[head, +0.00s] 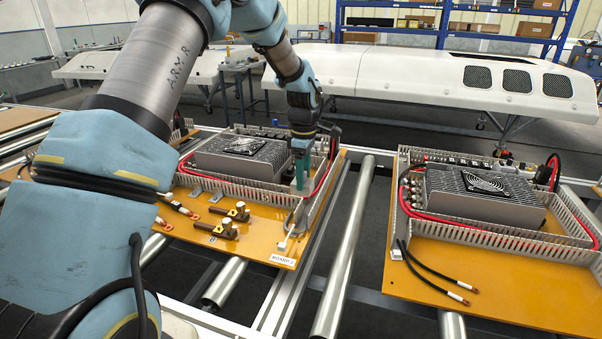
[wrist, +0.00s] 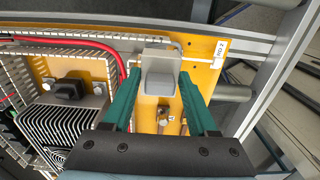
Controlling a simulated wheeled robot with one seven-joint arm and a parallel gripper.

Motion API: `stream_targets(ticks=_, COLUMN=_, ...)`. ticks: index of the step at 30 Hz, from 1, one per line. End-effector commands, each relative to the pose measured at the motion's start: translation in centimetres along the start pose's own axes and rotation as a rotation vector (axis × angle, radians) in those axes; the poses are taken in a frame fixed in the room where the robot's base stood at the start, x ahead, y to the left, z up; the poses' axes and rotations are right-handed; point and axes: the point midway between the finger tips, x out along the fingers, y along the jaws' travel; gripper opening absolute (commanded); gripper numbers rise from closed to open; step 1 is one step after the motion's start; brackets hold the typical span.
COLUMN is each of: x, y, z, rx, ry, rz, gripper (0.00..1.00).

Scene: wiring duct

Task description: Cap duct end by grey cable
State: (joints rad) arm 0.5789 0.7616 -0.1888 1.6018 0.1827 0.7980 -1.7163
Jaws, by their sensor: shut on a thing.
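My gripper (head: 300,165) points down at the right end of the left board, its teal fingers shut on a grey end cap (wrist: 160,82). In the wrist view the cap sits between the fingertips (wrist: 158,90). I cannot tell whether the cap touches the duct.
The left board (head: 205,228) carries a finned unit (head: 240,158), a red cable (head: 322,183) and brass-and-black terminals (head: 223,228). A second ducted board (head: 440,275) with black cables stands to the right. Metal rollers (head: 343,250) lie between the boards.

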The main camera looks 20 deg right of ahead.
Motion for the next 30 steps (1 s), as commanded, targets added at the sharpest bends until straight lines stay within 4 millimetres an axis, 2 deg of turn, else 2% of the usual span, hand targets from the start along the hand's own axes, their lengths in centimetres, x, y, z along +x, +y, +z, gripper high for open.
stream_targets(ticks=8, x=-0.1, y=0.0, z=0.3, rx=0.001, ry=0.001, rz=-0.003, gripper=0.07)
stream_targets(ticks=30, x=5.6, y=0.0, z=0.3, rx=0.0, ry=0.0, rz=-0.003, gripper=0.07)
